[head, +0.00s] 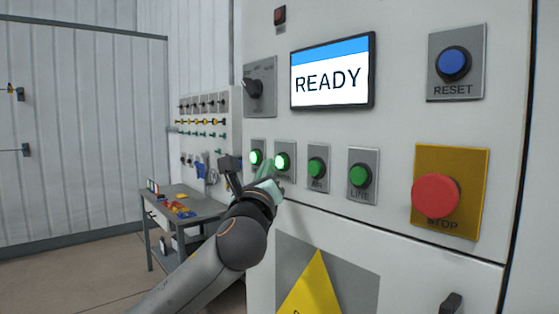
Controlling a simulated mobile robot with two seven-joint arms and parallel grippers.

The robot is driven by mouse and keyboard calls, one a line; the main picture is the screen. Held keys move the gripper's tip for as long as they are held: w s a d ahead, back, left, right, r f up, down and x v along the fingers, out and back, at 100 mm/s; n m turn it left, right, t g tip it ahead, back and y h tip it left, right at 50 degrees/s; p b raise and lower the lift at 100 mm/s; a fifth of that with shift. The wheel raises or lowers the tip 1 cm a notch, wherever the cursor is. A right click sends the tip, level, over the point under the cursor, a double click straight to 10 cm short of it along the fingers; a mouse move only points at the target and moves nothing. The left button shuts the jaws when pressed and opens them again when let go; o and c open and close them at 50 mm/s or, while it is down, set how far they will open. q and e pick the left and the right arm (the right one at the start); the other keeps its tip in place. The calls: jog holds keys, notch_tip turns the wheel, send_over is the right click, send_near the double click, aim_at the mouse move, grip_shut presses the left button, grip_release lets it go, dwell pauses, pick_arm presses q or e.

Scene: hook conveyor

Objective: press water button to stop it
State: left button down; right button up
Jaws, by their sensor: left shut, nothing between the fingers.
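A row of round green buttons runs across the white control panel. The two leftmost, the first (256,157) and the second (282,161), glow bright. The third (317,169) and the one labelled LINE (359,175) are darker green. My left gripper (268,172) is shut and empty, just in front of the two lit buttons at their lower edges. It hides most of their labels, so I cannot read which is the water button. I cannot tell whether the fingertips touch the panel. My right gripper is not in view.
A screen (332,72) reads READY. A black rotary knob (254,88) is left of it. A blue RESET button (453,63) and a big red STOP button (435,196) are at right. A grey table (205,207) with coloured parts stands behind my arm.

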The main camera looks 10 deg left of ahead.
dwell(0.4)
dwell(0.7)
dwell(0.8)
pick_arm(q)
jog(key=shift+w+d+p, duration=0.2)
jog(key=shift+w+p, duration=0.1)
jog(key=shift+p, duration=0.1)
